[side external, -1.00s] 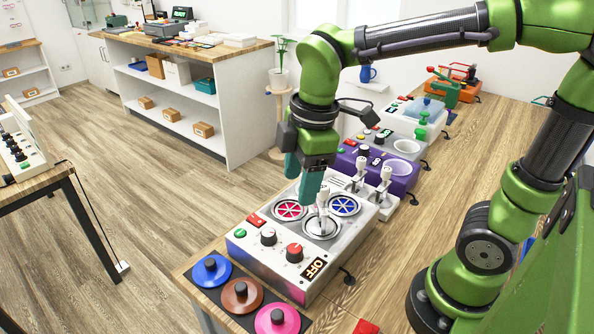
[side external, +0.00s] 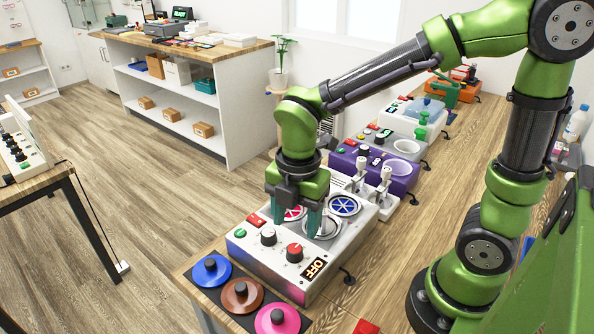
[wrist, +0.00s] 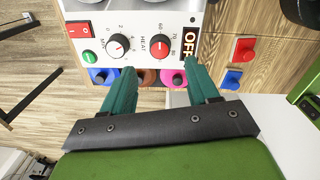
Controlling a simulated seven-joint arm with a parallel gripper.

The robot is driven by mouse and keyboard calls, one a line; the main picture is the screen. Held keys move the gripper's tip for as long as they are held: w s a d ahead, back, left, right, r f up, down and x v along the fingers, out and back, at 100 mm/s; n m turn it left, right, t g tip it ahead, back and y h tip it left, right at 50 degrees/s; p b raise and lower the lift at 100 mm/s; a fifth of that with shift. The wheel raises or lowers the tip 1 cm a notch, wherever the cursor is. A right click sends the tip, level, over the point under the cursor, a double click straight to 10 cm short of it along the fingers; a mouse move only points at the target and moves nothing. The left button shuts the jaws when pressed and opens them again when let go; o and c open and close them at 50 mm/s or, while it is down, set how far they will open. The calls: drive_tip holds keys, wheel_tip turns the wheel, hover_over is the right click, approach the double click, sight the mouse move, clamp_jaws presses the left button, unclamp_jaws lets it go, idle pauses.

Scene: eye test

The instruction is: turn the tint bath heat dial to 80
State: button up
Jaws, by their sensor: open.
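The white machine (side external: 249,252) has a front panel with a red dial (side external: 294,252) and a dark-capped dial (side external: 268,236). In the wrist view the red dial (wrist: 159,47) carries the label HEAT and small numbers around it; where its mark points is too small to tell. The other dial (wrist: 118,44) is left of it. The display (wrist: 190,43) reads OFF. My gripper (side external: 295,233) is open and empty, its teal fingers above the machine, just behind the dials. In the wrist view the gripper (wrist: 160,68) has its fingertips either side of the red dial's column, apart from it.
A red switch (side external: 256,220) and green button (side external: 240,233) are left of the dials. Blue (side external: 212,270), brown (side external: 242,295) and pink (side external: 277,320) knobbed discs lie in front. Levers (side external: 385,182) and a purple machine (side external: 400,184) stand behind.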

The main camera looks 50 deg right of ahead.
sight(295, 249)
wheel_tip(295, 249, down, 7)
drive_tip(key=shift+w+f, duration=0.1)
idle(0.3)
drive_tip(key=c, duration=1)
drive_tip(key=shift+c, duration=0.2)
